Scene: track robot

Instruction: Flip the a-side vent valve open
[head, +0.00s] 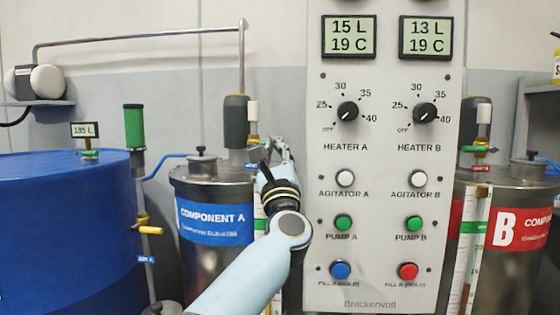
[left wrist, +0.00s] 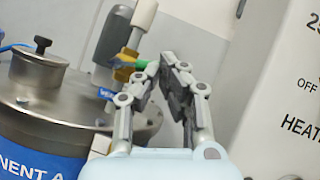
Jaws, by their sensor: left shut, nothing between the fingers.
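The a-side vent valve (head: 253,140) stands at the back right of the Component A tank lid, a small brass-yellow body under a white cylinder. In the left wrist view the valve's yellow body (left wrist: 123,74) shows with a green handle (left wrist: 141,64) pointing right toward my fingers. A blue tag sits below it, partly hidden by a finger. My left gripper (head: 274,146) is just right of the valve, with its fingertips (left wrist: 171,62) together and nothing between them. I cannot tell whether a finger touches the handle. My right gripper is not in view.
The Component A tank (head: 216,262) stands below the valve, with a knob on its lid. The control panel (head: 385,275) rises close to the right of my left gripper. A blue drum (head: 60,230) stands left, and the Component B tank (head: 520,262) right.

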